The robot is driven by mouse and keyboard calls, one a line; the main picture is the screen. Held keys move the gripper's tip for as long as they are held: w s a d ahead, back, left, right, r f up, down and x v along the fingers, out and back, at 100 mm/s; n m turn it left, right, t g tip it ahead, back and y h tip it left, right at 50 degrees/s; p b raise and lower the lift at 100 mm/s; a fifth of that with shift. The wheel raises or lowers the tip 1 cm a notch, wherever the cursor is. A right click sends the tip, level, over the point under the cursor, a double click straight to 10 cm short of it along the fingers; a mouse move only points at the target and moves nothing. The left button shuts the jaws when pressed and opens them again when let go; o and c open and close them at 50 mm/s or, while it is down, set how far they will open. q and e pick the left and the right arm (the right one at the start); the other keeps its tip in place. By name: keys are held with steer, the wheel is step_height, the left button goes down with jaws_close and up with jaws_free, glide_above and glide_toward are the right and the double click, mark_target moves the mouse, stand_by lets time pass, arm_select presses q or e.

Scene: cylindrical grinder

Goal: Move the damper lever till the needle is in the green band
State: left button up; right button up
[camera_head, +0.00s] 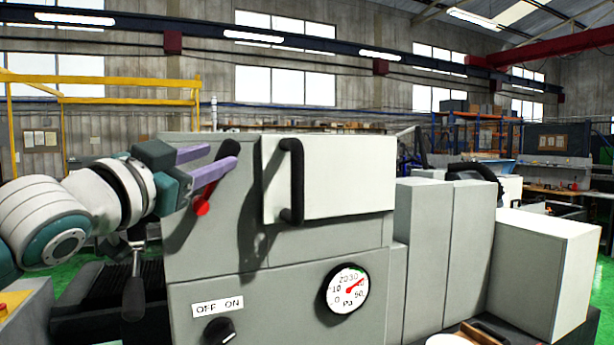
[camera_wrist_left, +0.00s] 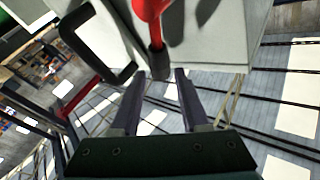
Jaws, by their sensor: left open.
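The damper lever (camera_head: 207,190) is on the grey machine's front at upper left in the head view. It has a red arm and a dark grip, tilted up to the right. In the wrist view the lever (camera_wrist_left: 151,18) comes down from the top, its dark end close to the fingertips. My left gripper (camera_head: 221,156) is open, its purple fingers at the lever's dark grip. In the wrist view my left gripper (camera_wrist_left: 160,76) shows a gap between its fingers; contact cannot be told. The round gauge (camera_head: 338,300) has a red needle pointing up and right. I cannot make out a green band. My right gripper is out of view.
A black door handle (camera_head: 291,182) sticks out from the white panel (camera_head: 345,178) right of the lever. An OFF/ON switch (camera_head: 218,332) is low on the machine. A pale box-shaped housing (camera_head: 545,272) stands at the right.

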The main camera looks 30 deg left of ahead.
arm_select(q)
steer(key=s+f+b, duration=0.1)
steer(key=s+b, duration=0.2)
steer(key=s, duration=0.4)
steer(key=shift+d, duration=0.35)
steer(key=shift+f, duration=0.1)
stand_by(1.5)
